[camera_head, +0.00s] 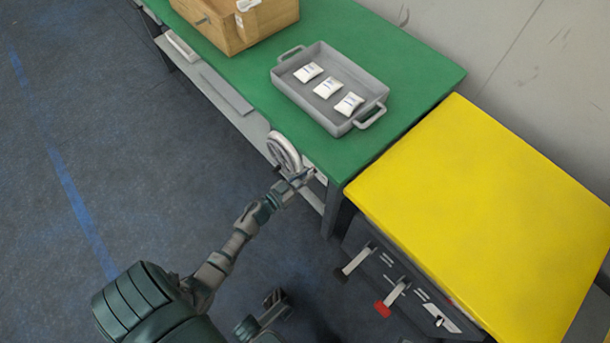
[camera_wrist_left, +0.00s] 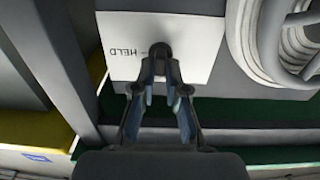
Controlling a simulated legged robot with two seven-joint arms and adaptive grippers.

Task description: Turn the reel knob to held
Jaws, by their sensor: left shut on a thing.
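The reel knob (camera_wrist_left: 160,50) is a small dark knob on a white plate (camera_wrist_left: 120,32) marked HELD, which appears upside down in the left wrist view. My left gripper (camera_wrist_left: 162,75) is shut on the knob, with a finger on each side of it. In the head view my left gripper (camera_head: 298,179) is at the front edge of the green table, and the knob is hidden there. The pale coiled reel (camera_head: 285,152) hangs just beside it and also shows at the right of the wrist view (camera_wrist_left: 285,45). A second gripper, apparently my right (camera_head: 274,298), is low and away from the table.
A yellow-topped cabinet (camera_head: 480,200) with levers, one red-tipped (camera_head: 385,307), stands close to the right. The floor at left is clear.

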